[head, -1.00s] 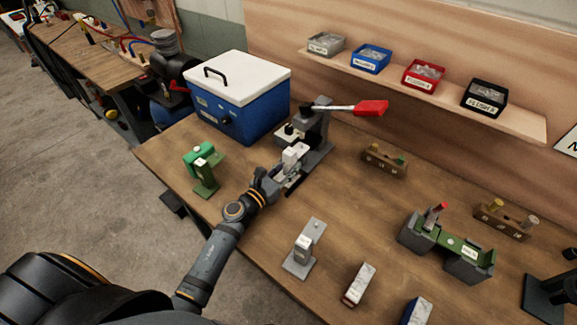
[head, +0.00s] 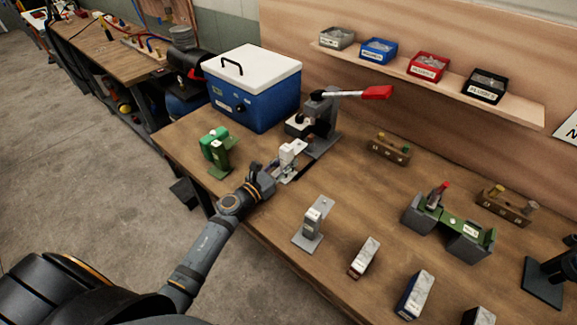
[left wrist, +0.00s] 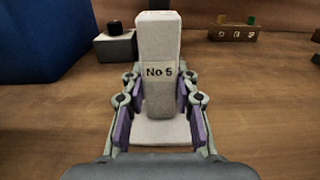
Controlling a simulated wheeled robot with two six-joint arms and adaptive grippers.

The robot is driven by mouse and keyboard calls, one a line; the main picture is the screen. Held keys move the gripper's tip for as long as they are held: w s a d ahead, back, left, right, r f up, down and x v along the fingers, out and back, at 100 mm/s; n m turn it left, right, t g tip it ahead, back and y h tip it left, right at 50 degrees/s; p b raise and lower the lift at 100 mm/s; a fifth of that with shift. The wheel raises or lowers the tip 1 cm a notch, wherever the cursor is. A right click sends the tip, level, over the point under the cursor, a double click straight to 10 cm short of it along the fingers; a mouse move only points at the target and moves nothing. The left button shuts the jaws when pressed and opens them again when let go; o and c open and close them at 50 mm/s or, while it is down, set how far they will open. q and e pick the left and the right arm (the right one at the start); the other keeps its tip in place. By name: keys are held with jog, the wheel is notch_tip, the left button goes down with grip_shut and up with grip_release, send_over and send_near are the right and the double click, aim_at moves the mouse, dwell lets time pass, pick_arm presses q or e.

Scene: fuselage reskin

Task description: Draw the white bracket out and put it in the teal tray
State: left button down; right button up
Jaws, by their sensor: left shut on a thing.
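The white bracket (head: 290,150), marked "No 5" in the left wrist view (left wrist: 158,45), has an upright block on a flat foot. My left gripper (head: 277,172) is shut on it. In the left wrist view the purple-padded fingers (left wrist: 160,110) stand on both sides of the bracket. The bracket is in front of the grey press with a red handle (head: 322,112), apart from its upright. I cannot tell if the foot is clear of the bench. I see no teal tray. My right gripper is not in view.
A blue box with a white lid (head: 252,95) stands behind and left. A green stand (head: 217,152) is left of the bracket. A grey stand (head: 313,225) and several blocks lie along the front edge. Small bins line the shelf (head: 440,92). The bench middle (head: 355,195) is clear.

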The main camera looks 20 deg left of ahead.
pick_arm(q)
jog(key=shift+s+a, duration=0.2)
jog(key=shift+s, duration=0.3)
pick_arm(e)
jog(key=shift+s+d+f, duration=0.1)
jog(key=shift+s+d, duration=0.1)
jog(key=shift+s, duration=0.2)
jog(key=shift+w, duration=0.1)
pick_arm(q)
jog(key=shift+w, duration=0.1)
jog(key=c, duration=1)
grip_release()
jog(key=shift+o, duration=0.2)
jog(key=v, duration=1.2)
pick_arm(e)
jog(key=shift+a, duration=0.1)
